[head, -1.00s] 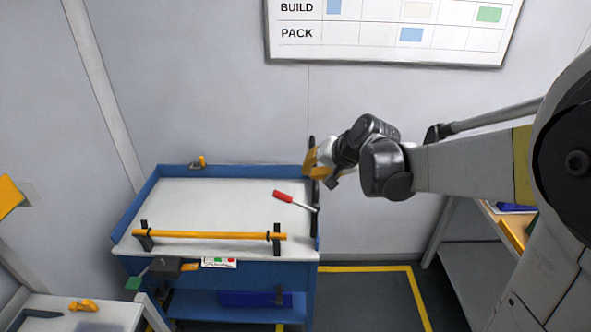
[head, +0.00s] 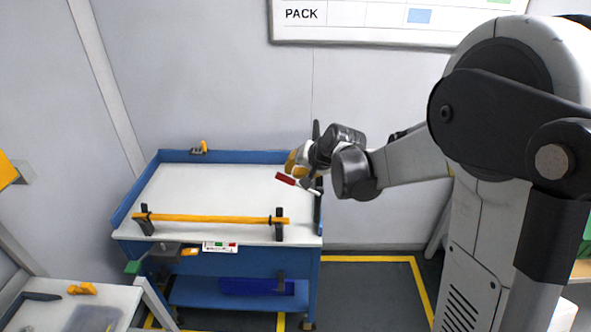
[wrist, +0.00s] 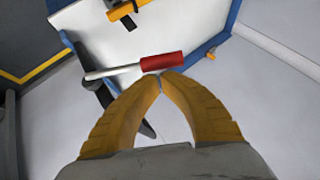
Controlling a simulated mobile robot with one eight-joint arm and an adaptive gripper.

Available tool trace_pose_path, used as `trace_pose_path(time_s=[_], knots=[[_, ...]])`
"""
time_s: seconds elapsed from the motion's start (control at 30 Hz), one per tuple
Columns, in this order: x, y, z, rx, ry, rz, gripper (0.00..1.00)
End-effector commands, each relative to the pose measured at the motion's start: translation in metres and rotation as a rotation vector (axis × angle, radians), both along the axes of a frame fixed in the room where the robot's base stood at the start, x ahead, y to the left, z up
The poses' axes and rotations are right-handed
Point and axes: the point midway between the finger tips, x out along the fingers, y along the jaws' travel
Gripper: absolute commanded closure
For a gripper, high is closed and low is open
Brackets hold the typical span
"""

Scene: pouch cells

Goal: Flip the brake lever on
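A blue cart (head: 121,216) with a pale top stands against the wall in the head view. On its front are a grey mechanism (head: 165,248), a yellow-orange lever-like tab (head: 189,252) and a label (head: 220,247) with green and red patches. My gripper (head: 293,163) is above the cart's right side, well apart from the tab.
A yellow bar (head: 210,219) spans two black posts along the front. Another table (head: 118,297) is at lower left. Yellow-lined floor lies right.

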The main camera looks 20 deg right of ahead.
Motion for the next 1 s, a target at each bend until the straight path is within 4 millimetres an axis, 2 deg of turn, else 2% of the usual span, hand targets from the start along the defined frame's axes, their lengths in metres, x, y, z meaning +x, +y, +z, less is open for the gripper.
trace_pose_path(time_s=[0.77,1.0], knots=[[0.003,0.009,-0.008,-0.099,0.032,0.002,1.00],[0.005,0.016,-0.016,-0.187,0.061,0.004,1.00]])
